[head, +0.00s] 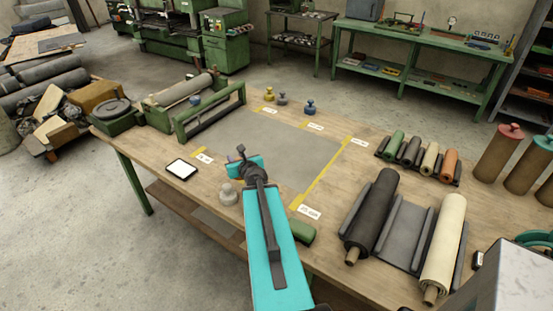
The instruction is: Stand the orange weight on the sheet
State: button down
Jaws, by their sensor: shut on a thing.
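A flat grey sheet area (285,145) lies on the wooden table, with yellow tape strips and small labels along its edges. My gripper (242,160) is at the near left part of this area, at the end of my turquoise arm. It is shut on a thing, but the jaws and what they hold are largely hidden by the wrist. I cannot make out an orange weight anywhere in view. Other knobbed weights stand on the table: a yellow one (269,95), a grey one (282,98), a blue one (309,107) and a pale one (228,195).
A green frame (210,112) with a roller stands at the back left. A tablet (181,170) lies at the left edge. Small coloured rolls (428,160), a black roll (372,215) and a cream roll (443,240) are on the right. The middle of the grey area is clear.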

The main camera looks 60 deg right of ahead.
jog(key=s+d+f+m+g+h+p, duration=0.1)
jog(key=s+d+m+h, duration=0.1)
jog(key=s+d, duration=0.6)
jog(key=shift+s+d+m+g+h, duration=0.2)
jog(key=shift+s+m+g+h, duration=0.2)
jog(key=shift+s, duration=0.15)
jog(key=shift+d, duration=0.1)
